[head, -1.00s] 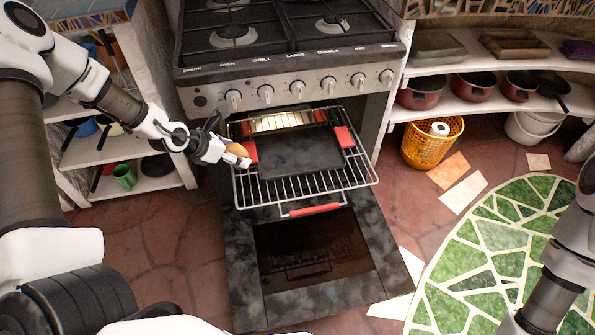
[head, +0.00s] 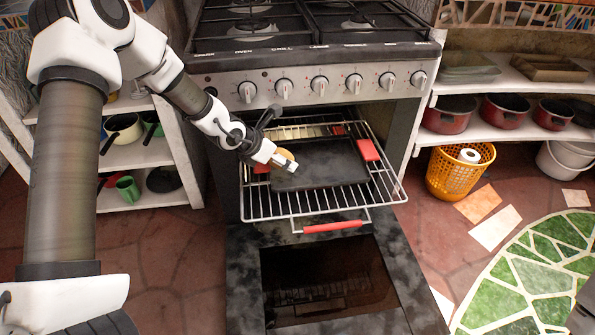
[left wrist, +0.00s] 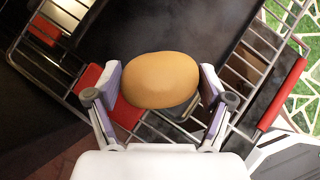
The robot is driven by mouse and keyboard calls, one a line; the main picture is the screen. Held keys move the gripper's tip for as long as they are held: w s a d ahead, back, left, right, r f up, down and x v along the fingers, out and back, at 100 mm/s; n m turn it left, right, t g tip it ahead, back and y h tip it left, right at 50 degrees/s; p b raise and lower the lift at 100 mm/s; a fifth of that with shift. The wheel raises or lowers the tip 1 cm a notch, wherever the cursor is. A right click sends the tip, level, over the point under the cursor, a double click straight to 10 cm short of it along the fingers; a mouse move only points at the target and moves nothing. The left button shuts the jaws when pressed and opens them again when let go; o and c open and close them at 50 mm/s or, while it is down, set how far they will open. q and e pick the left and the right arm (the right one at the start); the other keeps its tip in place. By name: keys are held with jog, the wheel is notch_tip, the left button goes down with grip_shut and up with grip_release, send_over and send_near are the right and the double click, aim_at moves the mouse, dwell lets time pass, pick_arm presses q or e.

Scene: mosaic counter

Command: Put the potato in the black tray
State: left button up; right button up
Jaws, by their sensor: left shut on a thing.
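My left gripper (head: 283,163) is shut on the potato (left wrist: 160,80), a smooth tan-brown oval between its two fingers in the left wrist view. In the head view the potato (head: 286,154) shows only in part behind the fingers. The black tray (head: 325,165) is flat and dark, with red grips, and lies on the pulled-out oven rack (head: 270,206). My left gripper and the potato are over the tray's left part in the head view. I cannot tell the height between potato and tray. My right gripper is not in view.
The oven door (head: 245,290) hangs open below the rack. A red rack handle (head: 333,227) is at the front. Stove knobs (head: 320,84) line the panel above. Shelves with pots (head: 505,110) stand at the right, and a yellow basket (head: 455,172) is on the floor.

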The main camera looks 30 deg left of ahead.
aim_at(297, 172)
pick_arm(q)
jog(key=w+d, duration=0.3)
jog(key=shift+w+f, duration=0.15)
jog(key=shift+w, duration=0.05)
jog(key=shift+w+d+f, duration=0.1)
jog(key=shift+f, duration=0.2)
notch_tip(297, 172, down, 3)
jog(key=shift+f+b, duration=0.15)
jog(key=shift+b, duration=0.4)
jog(key=o, duration=1.5)
